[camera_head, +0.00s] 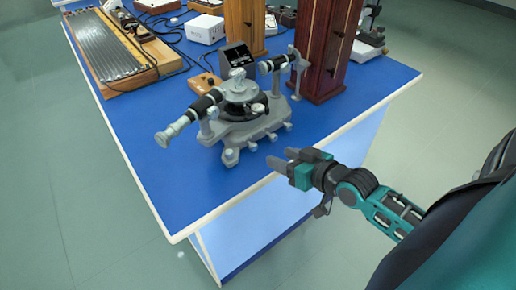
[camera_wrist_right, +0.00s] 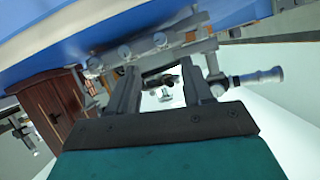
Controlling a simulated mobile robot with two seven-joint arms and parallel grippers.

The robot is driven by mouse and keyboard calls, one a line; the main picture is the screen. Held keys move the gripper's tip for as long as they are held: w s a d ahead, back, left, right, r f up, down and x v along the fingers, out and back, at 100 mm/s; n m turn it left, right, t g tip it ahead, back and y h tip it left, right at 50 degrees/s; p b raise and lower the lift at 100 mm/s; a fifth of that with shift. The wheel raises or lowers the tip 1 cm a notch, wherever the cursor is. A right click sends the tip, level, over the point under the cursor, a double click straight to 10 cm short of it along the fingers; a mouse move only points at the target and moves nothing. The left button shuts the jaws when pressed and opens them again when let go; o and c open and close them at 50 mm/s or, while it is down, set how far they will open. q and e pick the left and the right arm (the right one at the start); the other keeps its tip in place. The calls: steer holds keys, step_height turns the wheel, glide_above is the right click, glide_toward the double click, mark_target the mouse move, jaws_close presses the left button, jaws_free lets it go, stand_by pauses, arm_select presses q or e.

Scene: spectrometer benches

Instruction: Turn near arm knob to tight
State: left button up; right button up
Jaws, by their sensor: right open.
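A grey spectrometer (camera_head: 240,118) stands on the blue bench, with a round central table and two black-and-silver tubes. The near tube (camera_head: 185,122) points left toward the bench edge, and the far tube (camera_head: 277,63) points to the back right. Several small silver knobs (camera_head: 252,147) line the front of its base; I cannot tell which one is the near arm knob. My right gripper (camera_head: 281,158) is open and empty, just in front of the base and apart from it. In the right wrist view its open fingers (camera_wrist_right: 158,70) frame part of the spectrometer (camera_wrist_right: 140,48). My left gripper is not in view.
The blue bench (camera_head: 165,190) is clear in front and left of the spectrometer. Dark red wooden box (camera_head: 325,50) stands behind right. A small black display (camera_head: 237,58), an orange-brown block (camera_head: 205,83) and a ribbed wooden apparatus (camera_head: 108,50) sit behind and left.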

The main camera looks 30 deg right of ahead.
mark_target(256, 147)
steer(key=b+x, duration=0.1)
steer(key=x, duration=0.9)
jaws_close()
